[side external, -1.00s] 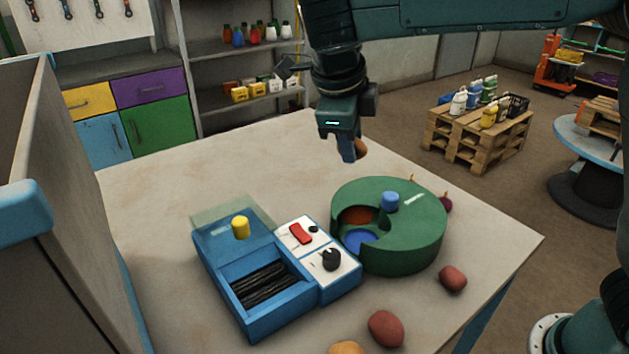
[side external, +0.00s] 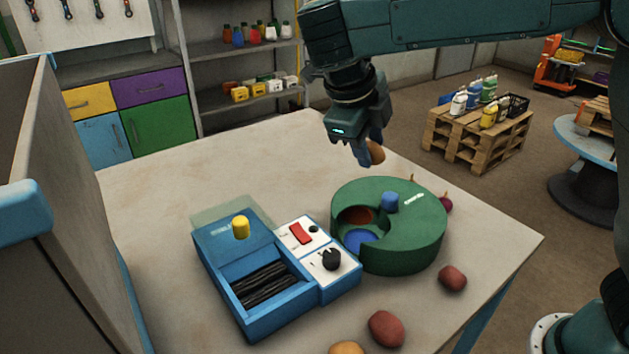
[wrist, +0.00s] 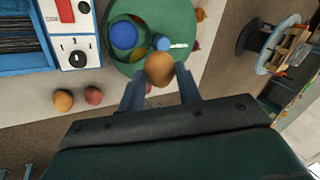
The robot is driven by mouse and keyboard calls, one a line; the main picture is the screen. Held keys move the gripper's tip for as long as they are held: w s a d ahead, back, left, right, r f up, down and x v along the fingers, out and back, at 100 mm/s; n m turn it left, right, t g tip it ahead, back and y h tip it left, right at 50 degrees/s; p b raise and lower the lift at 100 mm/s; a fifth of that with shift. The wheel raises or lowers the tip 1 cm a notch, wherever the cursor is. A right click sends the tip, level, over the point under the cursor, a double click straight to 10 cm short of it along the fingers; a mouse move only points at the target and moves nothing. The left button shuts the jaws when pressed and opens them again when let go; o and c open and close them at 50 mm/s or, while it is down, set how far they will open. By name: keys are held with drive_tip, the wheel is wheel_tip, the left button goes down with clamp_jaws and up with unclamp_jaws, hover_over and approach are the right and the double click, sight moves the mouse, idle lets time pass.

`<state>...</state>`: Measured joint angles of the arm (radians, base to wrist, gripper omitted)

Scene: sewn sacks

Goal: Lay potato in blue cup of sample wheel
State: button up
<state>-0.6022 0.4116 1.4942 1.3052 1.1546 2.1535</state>
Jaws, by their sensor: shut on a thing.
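My gripper (side external: 370,158) is shut on a brown potato (side external: 376,152) and holds it in the air above the far side of the sample wheel. In the wrist view the potato (wrist: 160,68) sits between the two fingertips (wrist: 160,80). The sample wheel (side external: 412,232) is a round green drum with a blue knob (side external: 390,202) on top. Its cut-out shows the blue cup (side external: 360,240) and an orange-red cup (side external: 357,215). The blue cup (wrist: 124,35) looks empty in the wrist view, left of the potato.
A blue box (side external: 262,290) with a yellow knob and a control panel (side external: 318,258) stands left of the wheel. Loose reddish roundish items (side external: 386,328) (side external: 453,278) lie near the table's front and right. The table (side external: 160,200) is clear at the back left.

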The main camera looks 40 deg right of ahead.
wheel_tip(320, 180, down, 14)
drive_tip(key=shift+f, duration=0.15)
idle(0.5)
drive_tip(key=shift+f, duration=2.15)
drive_tip(key=shift+c, duration=0.5)
drive_tip(key=o, duration=0.8)
drive_tip(key=shift+v, duration=6.05)
drive_tip(key=shift+s+d, duration=0.1)
